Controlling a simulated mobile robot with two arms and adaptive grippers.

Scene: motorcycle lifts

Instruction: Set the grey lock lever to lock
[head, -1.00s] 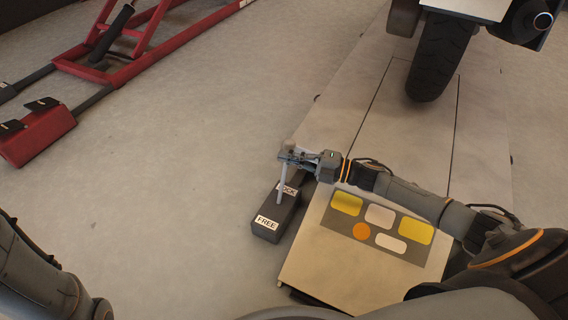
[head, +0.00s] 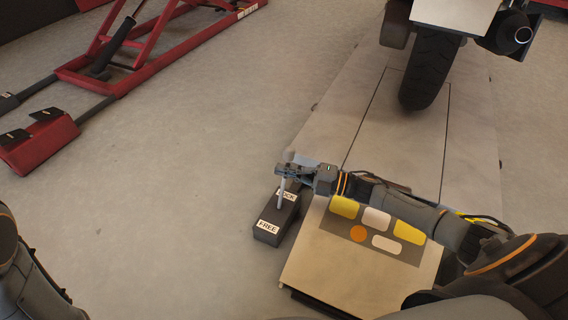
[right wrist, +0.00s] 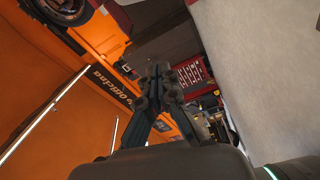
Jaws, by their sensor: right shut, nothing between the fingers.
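The grey lock lever (head: 282,193) is a thin pale rod rising from a dark box (head: 268,238). The box has a FREE label (head: 268,226) on its near end and a LOCK label (head: 287,195) farther back, partly covered by the rod. The lever stands close to upright in the picture; its exact tilt is hard to tell. My right gripper (head: 280,170) is shut with nothing between its fingers. It is at the lever's upper part, overlapping it; contact cannot be told. The right wrist view shows the shut fingers (right wrist: 160,82), without the lever. My left gripper is out of view.
A panel box with yellow, white and orange patches (head: 325,268) stands right of the lever box, under my right arm. Behind is a lift platform (head: 360,135) with a motorcycle wheel (head: 430,72). A red lift (head: 120,70) is at upper left. Floor left is clear.

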